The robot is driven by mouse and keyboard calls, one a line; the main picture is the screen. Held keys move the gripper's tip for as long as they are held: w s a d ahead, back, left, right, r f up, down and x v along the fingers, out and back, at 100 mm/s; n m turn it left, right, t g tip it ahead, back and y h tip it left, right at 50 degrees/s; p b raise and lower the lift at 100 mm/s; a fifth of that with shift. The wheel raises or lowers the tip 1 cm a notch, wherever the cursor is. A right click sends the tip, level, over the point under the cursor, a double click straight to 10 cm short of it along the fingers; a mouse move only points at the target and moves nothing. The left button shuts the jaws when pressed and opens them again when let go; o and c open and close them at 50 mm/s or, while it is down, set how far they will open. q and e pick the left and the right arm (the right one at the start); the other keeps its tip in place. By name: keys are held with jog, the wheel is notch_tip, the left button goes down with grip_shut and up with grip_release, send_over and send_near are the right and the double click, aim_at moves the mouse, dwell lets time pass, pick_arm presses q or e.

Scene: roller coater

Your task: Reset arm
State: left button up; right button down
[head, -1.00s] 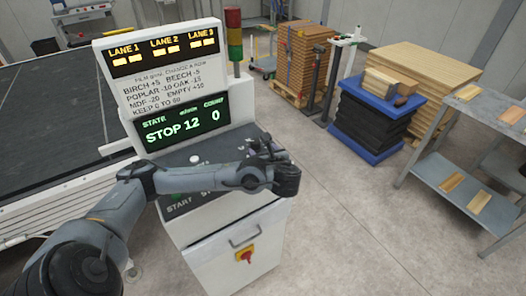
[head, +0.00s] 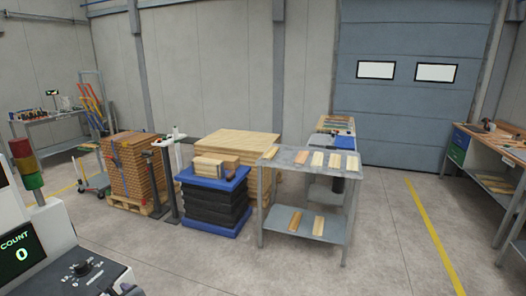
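Neither of my grippers shows in the head view now, and no arm is visible. The control console (head: 85,275) stands at the lower left edge, cut off by the frame.
A grey two-level table (head: 310,165) holds several wood samples. A blue-topped black stack (head: 213,208) carries wooden blocks. Brown board stacks (head: 130,170) and pale panels (head: 240,145) stand behind. A workbench (head: 490,145) is at right. The floor (head: 385,255) at front right is clear.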

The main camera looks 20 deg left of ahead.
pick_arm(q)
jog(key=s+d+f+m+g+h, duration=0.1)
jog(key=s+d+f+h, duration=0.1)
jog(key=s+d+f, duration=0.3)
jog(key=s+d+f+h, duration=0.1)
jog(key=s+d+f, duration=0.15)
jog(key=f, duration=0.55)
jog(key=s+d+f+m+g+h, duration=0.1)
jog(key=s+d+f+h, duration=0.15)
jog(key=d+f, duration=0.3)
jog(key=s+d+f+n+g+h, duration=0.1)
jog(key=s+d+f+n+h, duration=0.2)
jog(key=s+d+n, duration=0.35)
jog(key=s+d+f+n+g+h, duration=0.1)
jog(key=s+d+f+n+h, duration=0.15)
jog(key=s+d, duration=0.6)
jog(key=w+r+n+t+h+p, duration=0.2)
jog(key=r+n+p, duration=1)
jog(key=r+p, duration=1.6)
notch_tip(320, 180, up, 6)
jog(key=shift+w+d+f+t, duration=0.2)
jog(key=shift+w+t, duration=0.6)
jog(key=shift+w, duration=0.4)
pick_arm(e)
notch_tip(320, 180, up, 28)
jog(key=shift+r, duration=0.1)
